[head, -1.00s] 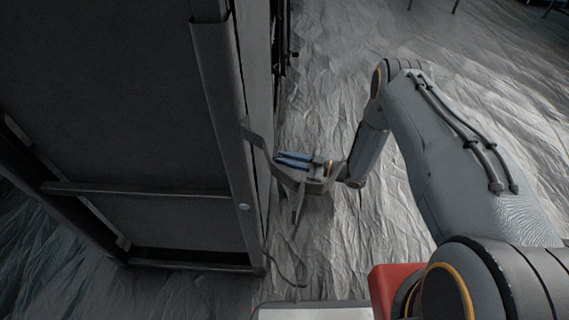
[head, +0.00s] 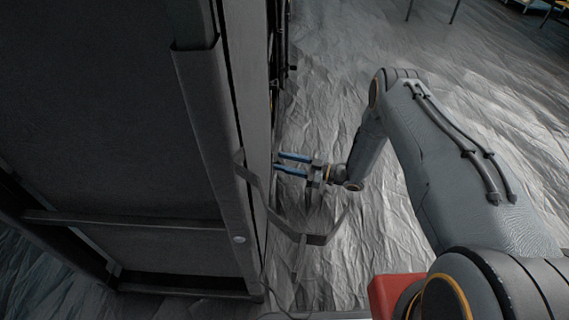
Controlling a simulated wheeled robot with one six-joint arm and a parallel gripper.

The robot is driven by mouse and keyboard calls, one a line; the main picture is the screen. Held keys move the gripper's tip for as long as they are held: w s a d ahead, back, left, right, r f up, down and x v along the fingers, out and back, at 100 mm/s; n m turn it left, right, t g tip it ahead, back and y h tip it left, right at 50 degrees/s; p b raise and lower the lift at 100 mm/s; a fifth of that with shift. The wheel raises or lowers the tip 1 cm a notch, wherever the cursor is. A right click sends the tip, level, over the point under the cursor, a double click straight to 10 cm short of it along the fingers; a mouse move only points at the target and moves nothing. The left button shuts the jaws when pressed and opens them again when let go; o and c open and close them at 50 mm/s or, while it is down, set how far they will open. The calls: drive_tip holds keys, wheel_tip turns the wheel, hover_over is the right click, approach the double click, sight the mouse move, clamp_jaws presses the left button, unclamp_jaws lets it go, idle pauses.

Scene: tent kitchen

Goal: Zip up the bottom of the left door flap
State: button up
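My gripper (head: 281,164) is in the middle of the head view, with its two blue fingers apart and pointing left. The fingertips are close to the edge of a tall dark panel structure (head: 115,110); I cannot tell whether they touch it. I see nothing between the fingers. A grey strap-like loop (head: 308,238) hangs from the structure's edge below the gripper. I cannot make out a door flap or a zip for certain.
The tall structure fills the left side, with a horizontal bar (head: 125,219) low on it. Crinkled grey ground sheeting (head: 480,100) is open to the right. Thin dark legs (head: 455,12) stand at the top right.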

drive_tip(key=shift+s, duration=0.1)
drive_tip(key=p+v, duration=0.2)
drive_tip(key=v, duration=0.5)
drive_tip(key=shift+d+p, duration=0.35)
drive_tip(key=shift+s, duration=0.15)
